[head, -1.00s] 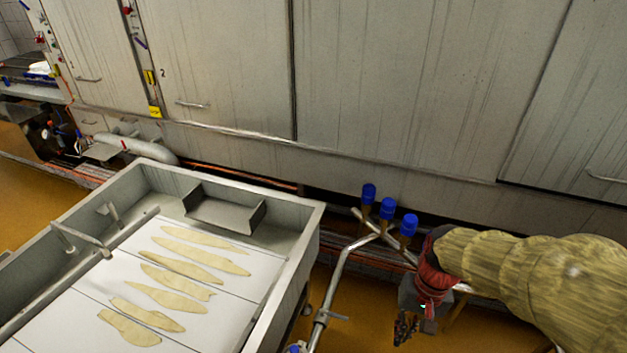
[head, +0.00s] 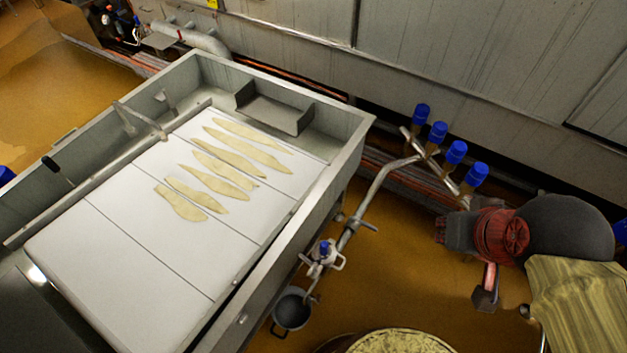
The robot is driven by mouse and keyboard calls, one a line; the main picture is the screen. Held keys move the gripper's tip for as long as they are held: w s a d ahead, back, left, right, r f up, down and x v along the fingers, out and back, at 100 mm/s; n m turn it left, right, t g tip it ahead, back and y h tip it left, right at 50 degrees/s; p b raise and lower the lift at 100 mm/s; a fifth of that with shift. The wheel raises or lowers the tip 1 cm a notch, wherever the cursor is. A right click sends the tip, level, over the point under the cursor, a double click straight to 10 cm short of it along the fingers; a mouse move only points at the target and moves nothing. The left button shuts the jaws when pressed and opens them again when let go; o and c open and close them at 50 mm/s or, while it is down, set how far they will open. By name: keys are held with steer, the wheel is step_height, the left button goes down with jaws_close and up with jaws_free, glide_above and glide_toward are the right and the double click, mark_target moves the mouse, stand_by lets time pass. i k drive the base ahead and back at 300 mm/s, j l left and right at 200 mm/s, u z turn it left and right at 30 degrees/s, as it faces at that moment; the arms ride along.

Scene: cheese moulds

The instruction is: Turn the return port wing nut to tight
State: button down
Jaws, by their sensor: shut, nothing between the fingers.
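A bent steel pipe (head: 375,190) runs down beside the vat's right wall, with a small cross-shaped metal fitting (head: 357,222) on it. Lower down, a white fitting with loop handles and a blue top (head: 323,256) stands at the vat's side. I cannot tell which of these is the return port wing nut, or how tight it is. My gripper (head: 442,229) is at the right, at the end of my arm beyond the red wrist, below the blue-capped valves. It is shut, apart from both fittings, with nothing seen in it. Its fingertips are small and hard to make out.
The steel vat (head: 215,285) holds several pale strips (head: 220,175) on white panels. Several blue-capped valves (head: 455,152) top the pipe's branch. A dark pot (head: 291,310) hangs by the vat, and a round tub (head: 400,343) stands at the bottom. Floor between pipe and gripper is open.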

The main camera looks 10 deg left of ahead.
mark_target(312, 272)
steer(key=u, duration=1.15)
